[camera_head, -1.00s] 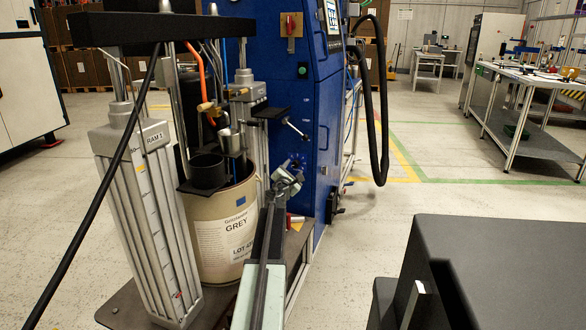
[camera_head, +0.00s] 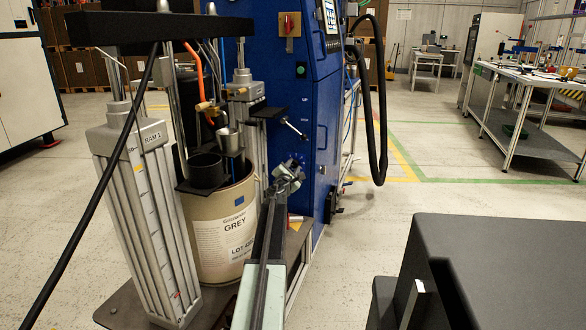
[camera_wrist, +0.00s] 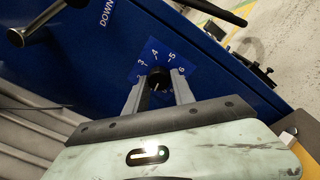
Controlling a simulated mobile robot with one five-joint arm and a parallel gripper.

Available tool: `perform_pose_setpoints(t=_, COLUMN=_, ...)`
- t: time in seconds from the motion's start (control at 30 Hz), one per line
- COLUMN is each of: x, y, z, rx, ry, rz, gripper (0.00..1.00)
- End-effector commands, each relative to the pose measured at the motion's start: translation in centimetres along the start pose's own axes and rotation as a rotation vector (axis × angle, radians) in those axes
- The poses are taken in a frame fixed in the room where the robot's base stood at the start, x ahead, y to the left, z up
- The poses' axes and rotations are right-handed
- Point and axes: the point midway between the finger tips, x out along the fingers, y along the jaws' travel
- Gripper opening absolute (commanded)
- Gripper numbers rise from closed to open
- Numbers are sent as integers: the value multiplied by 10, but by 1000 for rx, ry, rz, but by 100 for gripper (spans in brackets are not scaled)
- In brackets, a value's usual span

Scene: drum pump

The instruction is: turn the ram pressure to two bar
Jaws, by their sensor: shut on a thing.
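The pressure knob is a small black round knob (camera_wrist: 158,80) on a blue scale plate (camera_wrist: 155,54) with white numbers, in the wrist view. The numbers 3, 4, 5 and 6 can be read around it; the lower part of the scale is partly hidden by my fingers. My gripper (camera_wrist: 158,86) has one finger on each side of the knob and is shut on it. I cannot tell which number the knob points to. In the head view my gripper (camera_head: 288,176) is at the front of the blue cabinet (camera_head: 308,125) and hides the knob.
A black-knobbed lever (camera_head: 294,128) sticks out above my gripper, beside the word DOWN in the wrist view. A black hose (camera_head: 380,130) hangs right.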

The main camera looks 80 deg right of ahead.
Motion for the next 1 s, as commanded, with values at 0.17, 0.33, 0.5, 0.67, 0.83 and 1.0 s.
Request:
perform_pose_setpoints(t=0.17, x=-1, y=0, z=-2, rx=115, ry=-8, rz=9, gripper=0)
perform_pose_setpoints(t=0.33, x=-1, y=0, z=-3, rx=265, ry=-20, rz=19, gripper=0)
perform_pose_setpoints(t=0.5, x=-1, y=0, z=-3, rx=426, ry=-33, rz=31, gripper=0)
perform_pose_setpoints(t=0.67, x=-1, y=1, z=-3, rx=571, ry=-44, rz=41, gripper=0)
perform_pose_setpoints(t=0.83, x=-1, y=1, z=-3, rx=707, ry=-56, rz=50, gripper=0)
perform_pose_setpoints(t=1.0, x=-1, y=1, z=-3, rx=814, ry=-64, rz=57, gripper=0)
